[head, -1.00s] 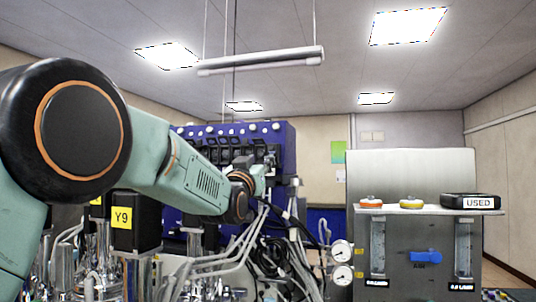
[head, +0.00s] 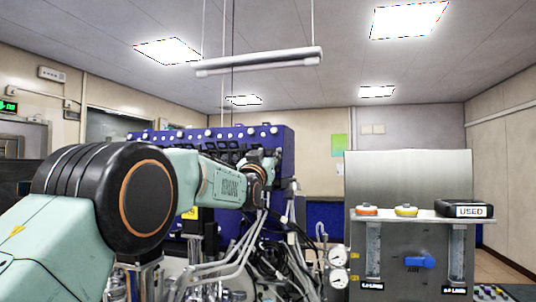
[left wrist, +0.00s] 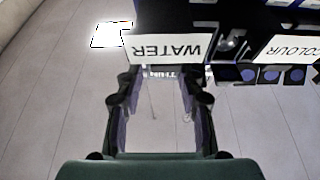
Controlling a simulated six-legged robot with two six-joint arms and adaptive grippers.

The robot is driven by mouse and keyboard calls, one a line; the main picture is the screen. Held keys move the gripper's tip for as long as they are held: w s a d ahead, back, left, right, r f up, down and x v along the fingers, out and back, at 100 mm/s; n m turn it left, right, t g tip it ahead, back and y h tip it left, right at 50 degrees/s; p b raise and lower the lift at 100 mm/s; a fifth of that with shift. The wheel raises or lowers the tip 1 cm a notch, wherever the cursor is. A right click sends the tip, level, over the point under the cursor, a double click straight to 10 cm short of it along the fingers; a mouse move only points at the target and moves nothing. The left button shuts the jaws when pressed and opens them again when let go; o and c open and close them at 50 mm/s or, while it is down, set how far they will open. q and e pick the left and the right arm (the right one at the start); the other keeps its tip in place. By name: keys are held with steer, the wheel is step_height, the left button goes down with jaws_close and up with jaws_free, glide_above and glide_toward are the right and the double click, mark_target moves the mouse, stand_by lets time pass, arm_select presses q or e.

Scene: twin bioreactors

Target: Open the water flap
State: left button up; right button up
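A white plate lettered WATER (left wrist: 165,50) shows upside down in the left wrist view, on the dark edge of the blue unit (head: 283,150). Whether this plate is the flap itself I cannot tell. My left gripper (left wrist: 158,85) is open and empty, its two fingers apart below the plate in that picture. The finger tips are close to the plate's lower edge; contact is not clear. In the head view my left gripper (head: 268,160) is small and dark in front of the blue unit, partly hidden by my arm. My right gripper is not in view.
A second plate lettered COLOUR (left wrist: 297,48) is beside WATER. Tubes and steel vessels (head: 245,262) crowd the space below my arm. A grey stand (head: 400,180) with a tray marked USED (head: 463,208) and a blue valve handle (head: 420,262) is at the right.

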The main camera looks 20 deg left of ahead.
arm_select(q)
steer(key=shift+w+a+f, duration=0.2)
steer(key=shift+a, duration=0.05)
steer(key=shift+w+a+f, duration=0.1)
steer(key=shift+a, duration=0.05)
steer(key=shift+c, duration=0.9)
steer(key=shift+s+d+r, duration=0.2)
steer(key=shift+d, duration=0.1)
steer(key=c, duration=0.6)
steer(key=shift+w+a+f, duration=0.1)
steer(key=shift+a, duration=0.15)
jaws_close()
steer(key=shift+d, duration=0.1)
